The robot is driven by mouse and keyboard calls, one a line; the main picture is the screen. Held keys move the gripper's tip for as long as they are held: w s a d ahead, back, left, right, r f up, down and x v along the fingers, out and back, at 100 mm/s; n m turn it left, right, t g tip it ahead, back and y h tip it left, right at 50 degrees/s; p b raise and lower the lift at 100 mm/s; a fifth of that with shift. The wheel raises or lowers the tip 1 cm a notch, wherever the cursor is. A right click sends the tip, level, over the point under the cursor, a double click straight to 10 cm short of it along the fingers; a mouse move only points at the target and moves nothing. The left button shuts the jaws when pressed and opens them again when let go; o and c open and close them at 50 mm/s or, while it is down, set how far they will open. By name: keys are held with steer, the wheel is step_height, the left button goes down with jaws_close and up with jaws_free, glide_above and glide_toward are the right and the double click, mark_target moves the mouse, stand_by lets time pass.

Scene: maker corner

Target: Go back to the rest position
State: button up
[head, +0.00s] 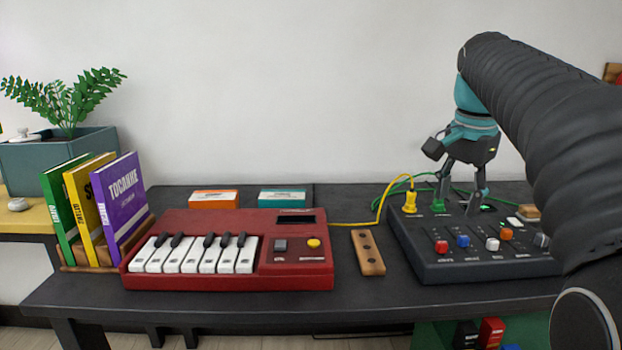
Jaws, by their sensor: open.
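My gripper (460,205) is at the right, over the rear part of the dark mixer box (470,268), with its fingers pointing down. The fingers are apart and I see nothing held between them. A green plug (439,188) stands in the mixer by the left finger; whether they touch I cannot tell. A yellow plug (410,202) stands in the mixer just left of it, with a yellow cable running left to the red keyboard (230,218). A small lit green spot shows on the mixer by the right finger.
A wooden block with holes (367,253) lies between keyboard and mixer. Orange (214,199) and teal (282,198) boxes lie behind the keyboard. Books (122,200) and a potted plant (68,110) stand at left. Above the black table (180,302) the space is open, with a wall behind.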

steer(key=s+a+f+n+t, duration=0.1)
steer(key=s+a+f+n, duration=0.4)
steer(key=s+f, duration=0.5)
steer(key=s+a+f+n+t, duration=0.2)
steer(key=s+a+f+n, duration=0.2)
steer(key=s+f, duration=0.7)
steer(key=shift+a+f+n+t, duration=0.15)
steer(key=shift+a+n+t, duration=0.2)
steer(key=shift+n, duration=0.95)
